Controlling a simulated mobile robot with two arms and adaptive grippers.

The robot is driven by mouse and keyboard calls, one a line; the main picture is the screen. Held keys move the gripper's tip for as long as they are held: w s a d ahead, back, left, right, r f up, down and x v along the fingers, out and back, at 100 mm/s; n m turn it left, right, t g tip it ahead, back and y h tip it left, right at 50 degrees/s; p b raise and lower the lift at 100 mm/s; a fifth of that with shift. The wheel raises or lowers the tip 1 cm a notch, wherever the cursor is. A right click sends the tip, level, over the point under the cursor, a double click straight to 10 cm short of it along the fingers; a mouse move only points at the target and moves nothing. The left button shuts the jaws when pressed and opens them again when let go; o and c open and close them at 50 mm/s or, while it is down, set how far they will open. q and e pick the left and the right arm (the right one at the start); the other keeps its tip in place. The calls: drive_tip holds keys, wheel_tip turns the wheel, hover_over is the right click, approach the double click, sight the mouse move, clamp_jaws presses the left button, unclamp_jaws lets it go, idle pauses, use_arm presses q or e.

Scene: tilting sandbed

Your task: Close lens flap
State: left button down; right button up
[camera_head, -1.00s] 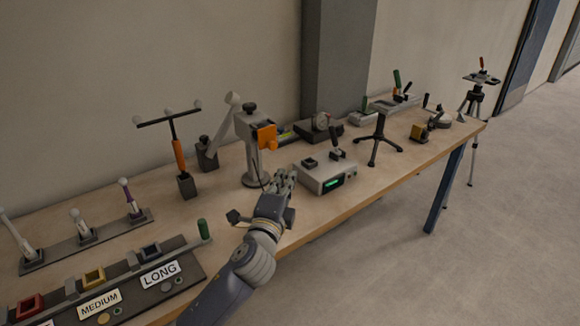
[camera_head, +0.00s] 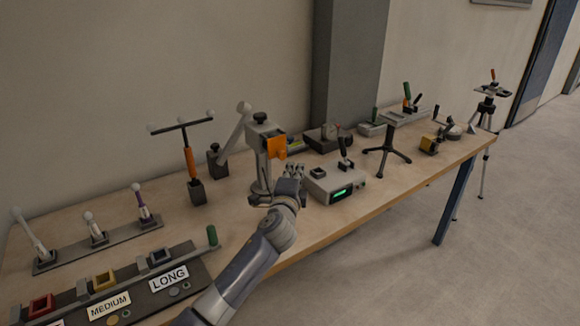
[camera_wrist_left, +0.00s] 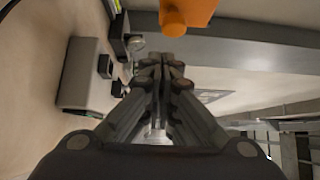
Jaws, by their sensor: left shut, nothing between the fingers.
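The lens flap seems to be the orange piece (camera_head: 277,147) on the front of the grey upright instrument (camera_head: 262,150), which stands on a round base mid-table. I cannot tell how far open it is. My left gripper (camera_head: 294,172) is just below and to the right of the orange piece in the head view, apart from it. In the left wrist view, an orange part (camera_wrist_left: 188,12) shows at the top, beyond the closed fingertips (camera_wrist_left: 163,65). The left gripper is shut and empty. My right gripper is not in view.
A grey box with a green display (camera_head: 336,186) stands right of my left gripper. A tripod stand (camera_head: 387,150) is further right. A T-shaped stand (camera_head: 191,165) and a labelled sorting rack (camera_head: 195,281) are on the left. The front table edge is clear right of my arm.

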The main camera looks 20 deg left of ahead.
sight(280, 149)
use_arm(q)
drive_tip(key=shift+w+a, duration=0.65)
drive_tip(key=shift+a, duration=0.3)
drive_tip(key=shift+w+a+m+t+b, duration=0.3)
drive_tip(key=shift+a+b, duration=0.2)
drive_tip(key=shift+b, duration=0.55)
